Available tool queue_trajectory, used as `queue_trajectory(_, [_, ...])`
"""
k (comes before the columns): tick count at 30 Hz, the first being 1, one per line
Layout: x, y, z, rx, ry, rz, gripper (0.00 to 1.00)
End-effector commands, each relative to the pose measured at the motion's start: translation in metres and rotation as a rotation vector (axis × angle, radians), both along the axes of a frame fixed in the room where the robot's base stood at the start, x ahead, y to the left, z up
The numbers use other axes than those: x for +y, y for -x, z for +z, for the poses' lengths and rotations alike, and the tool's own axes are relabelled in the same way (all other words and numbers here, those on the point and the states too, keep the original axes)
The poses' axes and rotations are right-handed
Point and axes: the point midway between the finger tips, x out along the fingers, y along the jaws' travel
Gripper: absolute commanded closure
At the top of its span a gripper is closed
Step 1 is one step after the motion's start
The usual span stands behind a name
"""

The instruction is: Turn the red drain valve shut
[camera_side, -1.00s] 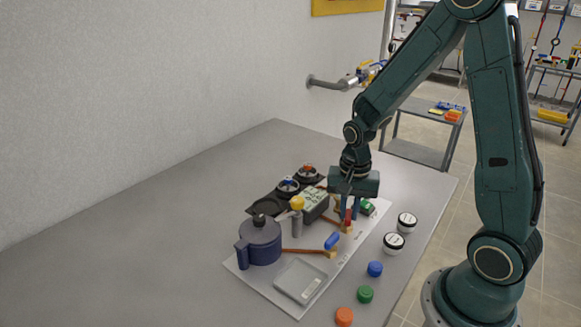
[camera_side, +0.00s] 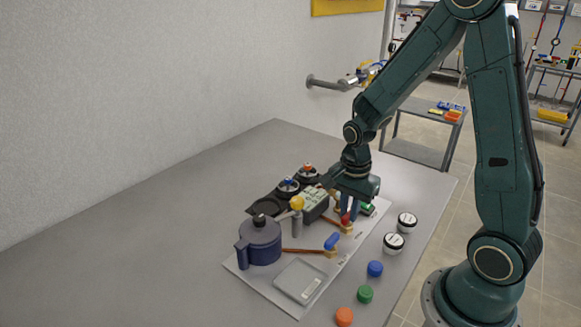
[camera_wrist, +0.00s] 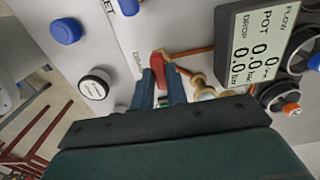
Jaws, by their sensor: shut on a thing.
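The red drain valve handle (camera_wrist: 158,64) shows between the fingertips in the wrist view. It sits on a brass body at the end of a copper pipe, near partly covered lettering on the white board. In the side view the red handle (camera_side: 346,219) is a small patch under my gripper (camera_side: 349,210). My gripper (camera_wrist: 161,80) is shut on the red handle, with one blue finger on each side. The hand hides part of the valve, so its exact angle is hard to tell.
A blue-handled valve (camera_side: 332,240) stands on the white board (camera_side: 262,284), nearer the camera. A meter box (camera_side: 314,204), a yellow-topped post (camera_side: 297,203) and a dark blue pot (camera_side: 260,241) are to the left. Two white-lidded jars (camera_side: 394,242) and coloured caps (camera_side: 365,294) lie right.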

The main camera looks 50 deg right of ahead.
Motion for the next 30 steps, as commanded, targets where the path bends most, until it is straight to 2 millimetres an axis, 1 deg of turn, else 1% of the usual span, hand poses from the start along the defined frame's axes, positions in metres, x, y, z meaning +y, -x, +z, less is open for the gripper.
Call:
queue_trajectory(5, [-0.001, -0.001, 0.001, -0.003, 0.002, -0.003, 1.0])
queue_trajectory(6, [-0.001, -0.001, 0.001, -0.003, 0.002, -0.003, 0.8])
queue_trajectory(8, [-0.001, -0.001, 0.001, -0.003, 0.002, -0.002, 0.68])
queue_trajectory(9, [-0.001, -0.001, 0.001, -0.003, 0.001, -0.002, 0.64])
queue_trajectory(22, [0.0, 0.0, 0.003, -0.001, 0.001, 0.0, 0.64])
queue_trajectory(26, [0.0, -0.001, 0.01, -0.004, 0.001, 0.0, 0.64])
queue_trajectory(30, [0.0, -0.001, 0.023, -0.005, 0.001, 0.0, 0.64])
